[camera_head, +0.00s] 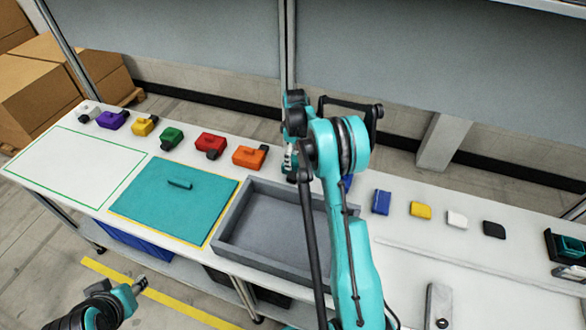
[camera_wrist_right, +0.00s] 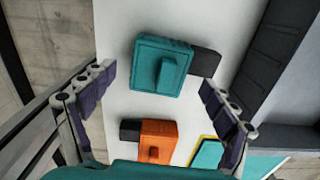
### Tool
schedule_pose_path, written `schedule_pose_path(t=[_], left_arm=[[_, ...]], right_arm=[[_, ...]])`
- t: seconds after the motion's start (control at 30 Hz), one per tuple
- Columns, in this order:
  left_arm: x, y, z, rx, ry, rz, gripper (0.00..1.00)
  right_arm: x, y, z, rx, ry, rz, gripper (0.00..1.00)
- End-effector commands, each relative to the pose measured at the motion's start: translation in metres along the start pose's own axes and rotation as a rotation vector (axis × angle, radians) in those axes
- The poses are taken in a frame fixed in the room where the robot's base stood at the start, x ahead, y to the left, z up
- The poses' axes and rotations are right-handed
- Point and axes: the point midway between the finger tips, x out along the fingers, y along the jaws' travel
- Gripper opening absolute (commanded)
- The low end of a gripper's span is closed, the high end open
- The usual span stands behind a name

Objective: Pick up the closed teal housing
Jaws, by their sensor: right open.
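The closed teal housing (camera_wrist_right: 148,72) shows in the right wrist view as a block with a raised bar on top and a black piece at its right side. It lies on the white bench top. My right gripper (camera_wrist_right: 157,80) is open, one finger on each side of the housing, not visibly touching it. In the head view, my right gripper (camera_head: 290,160) is over the back row of parts, and the gripper and arm hide the housing. My left gripper (camera_head: 132,291) is at the lower left, off the bench; its jaws are too small to read.
An orange housing (camera_head: 248,157) is the housing's neighbour, also in the wrist view (camera_wrist_right: 158,138). A red housing (camera_head: 210,143) and several others stretch left. A grey tray (camera_head: 230,232) and teal mat (camera_head: 150,212) lie in front. Blue (camera_head: 381,202) and yellow lids (camera_head: 420,210) lie right.

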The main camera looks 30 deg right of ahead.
Motion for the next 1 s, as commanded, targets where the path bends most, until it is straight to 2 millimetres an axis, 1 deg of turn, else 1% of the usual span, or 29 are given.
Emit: schedule_pose_path(t=[0.03,0.13,0.37,0.4,0.47,0.5,0.57,0.67,1.0], left_arm=[[0.003,0.0,0.003,0.0,0.0,0.0,0.4],[0.005,0.0,0.004,0.0,0.0,0.0,0.4],[0.004,0.0,0.003,0.0,0.0,0.0,0.4],[0.004,0.0,0.003,0.0,0.0,0.0,0.4],[0.004,0.0,0.003,0.0,0.0,0.0,0.4],[0.004,0.0,0.003,0.0,0.0,0.0,0.4],[0.004,0.0,0.003,0.0,0.0,0.0,0.4],[0.005,0.0,0.003,0.0,0.0,0.0,0.4],[0.005,0.0,0.004,0.0,0.0,0.0,0.4]], right_arm=[[0.011,0.0,-0.001,0.0,0.0,0.0,0.86],[0.022,0.0,-0.001,0.0,0.0,0.0,0.86],[0.023,0.0,0.0,0.001,0.0,0.0,0.86],[0.023,0.0,0.0,0.001,0.0,0.0,0.76],[0.023,0.0,0.0,0.001,0.0,0.0,0.6],[0.023,0.0,0.0,0.001,0.0,0.001,0.49],[0.024,0.0,0.0,0.001,0.0,0.001,0.34],[0.024,0.0,0.0,0.001,0.0,0.001,0.31],[0.025,-0.001,0.0,0.0,-0.001,-0.001,0.32]])
